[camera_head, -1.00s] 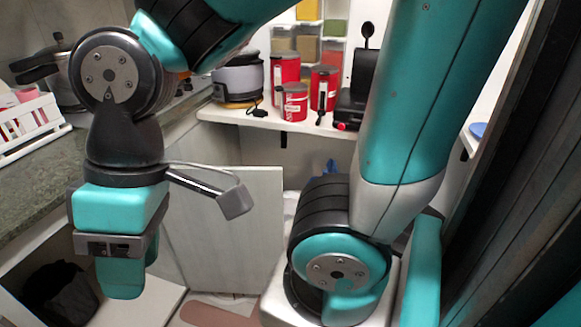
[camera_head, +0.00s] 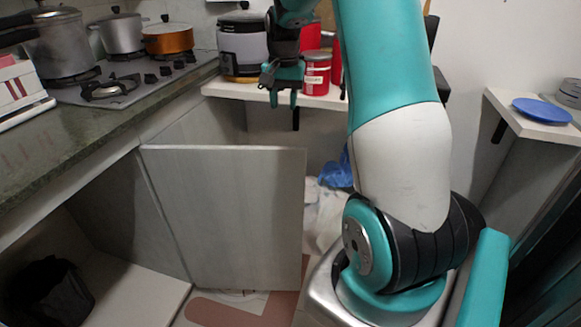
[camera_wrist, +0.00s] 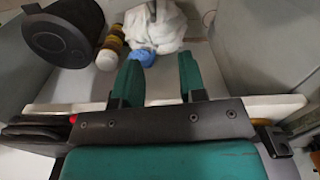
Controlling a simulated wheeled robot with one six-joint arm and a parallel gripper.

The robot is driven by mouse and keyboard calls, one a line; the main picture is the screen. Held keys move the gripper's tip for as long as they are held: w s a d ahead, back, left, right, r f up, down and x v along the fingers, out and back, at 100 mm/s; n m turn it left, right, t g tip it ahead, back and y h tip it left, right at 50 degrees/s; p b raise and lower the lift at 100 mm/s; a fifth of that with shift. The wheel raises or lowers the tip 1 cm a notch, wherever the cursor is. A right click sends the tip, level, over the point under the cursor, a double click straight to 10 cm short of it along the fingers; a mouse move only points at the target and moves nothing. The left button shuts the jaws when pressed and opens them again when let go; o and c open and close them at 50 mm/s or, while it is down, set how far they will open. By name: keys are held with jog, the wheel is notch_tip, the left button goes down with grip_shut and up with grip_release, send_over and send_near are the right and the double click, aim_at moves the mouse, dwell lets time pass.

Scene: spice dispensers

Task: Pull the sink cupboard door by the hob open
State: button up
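The sink cupboard door (camera_head: 228,215), a pale grey panel, stands swung out from the counter front below the hob (camera_head: 130,80). The cupboard's inside shows to its left, with a dark bin (camera_head: 45,290) in it. My gripper (camera_head: 283,98) is apart from the door, up by the shelf at the back. In the wrist view my gripper (camera_wrist: 160,82) has its two teal fingers spread with nothing between them. They point down past the edge of a white shelf.
The shelf (camera_head: 235,90) holds a rice cooker (camera_head: 242,45) and red canisters (camera_head: 316,75). A blue plate (camera_head: 541,110) lies on a right shelf. A blue and white bundle (camera_wrist: 155,25) lies on the floor, near a dark round container (camera_wrist: 62,32).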

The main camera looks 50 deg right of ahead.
aim_at(290, 157)
jog(key=shift+m, duration=0.4)
jog(key=f, duration=0.6)
jog(key=d+f+b, duration=0.1)
jog(key=f, duration=0.5)
jog(key=f+b, duration=0.1)
jog(key=f, duration=0.5)
jog(key=shift+s+d, duration=0.25)
jog(key=shift+d, duration=0.15)
grip_shut()
